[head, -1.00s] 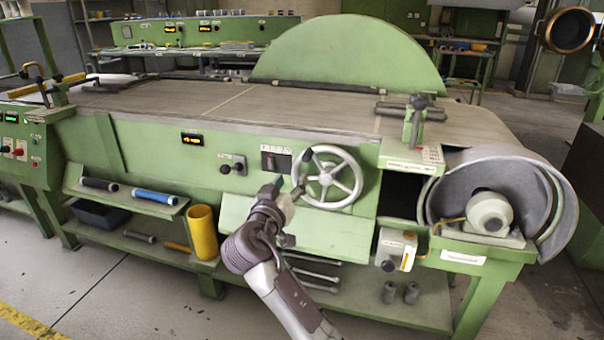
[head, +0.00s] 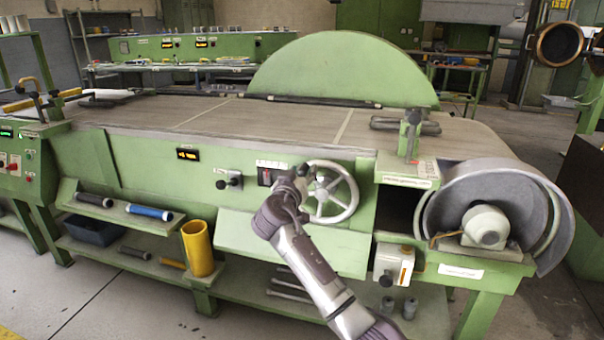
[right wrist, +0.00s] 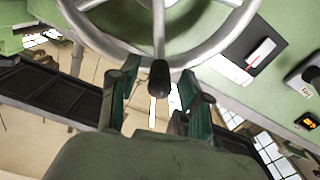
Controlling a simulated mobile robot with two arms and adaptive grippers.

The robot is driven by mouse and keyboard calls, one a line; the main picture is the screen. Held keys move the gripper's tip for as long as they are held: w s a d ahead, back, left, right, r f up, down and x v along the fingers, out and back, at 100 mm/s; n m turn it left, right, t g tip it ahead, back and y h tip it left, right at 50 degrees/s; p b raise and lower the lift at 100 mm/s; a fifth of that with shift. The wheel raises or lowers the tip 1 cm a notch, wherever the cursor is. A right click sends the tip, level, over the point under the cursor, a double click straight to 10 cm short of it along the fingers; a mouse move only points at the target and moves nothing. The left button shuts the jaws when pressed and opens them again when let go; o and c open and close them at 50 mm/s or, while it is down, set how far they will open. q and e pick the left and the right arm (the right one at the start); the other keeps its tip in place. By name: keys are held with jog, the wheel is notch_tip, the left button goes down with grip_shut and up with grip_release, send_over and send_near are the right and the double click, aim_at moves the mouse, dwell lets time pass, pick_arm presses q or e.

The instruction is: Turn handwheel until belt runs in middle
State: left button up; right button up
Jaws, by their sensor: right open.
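The pale metal handwheel (head: 355,190) stands on the green front panel, and its rim crosses the top of the right wrist view (right wrist: 101,39). My right gripper (head: 305,174) is at the wheel's upper left in the head view. In the right wrist view its green fingers (right wrist: 157,98) are open, one on each side of the wheel's dark handle knob (right wrist: 158,76). I cannot tell whether they touch it. The wide grey belt (head: 250,121) lies along the machine top. My left gripper is out of view.
A small black knob (head: 232,180) and an orange-lit display (head: 187,154) are on the panel to the left. A sloping green ledge (head: 240,232) juts out below the wheel. A yellow tube (head: 198,248) stands on the lower shelf. The motor drum (head: 487,226) is at the right.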

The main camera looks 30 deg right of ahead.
grip_shut()
jog(key=shift+w+a+f+n, duration=0.3)
jog(key=shift+w+n, duration=0.05)
jog(key=shift+n, duration=0.35)
grip_release()
jog(key=v, duration=1.2)
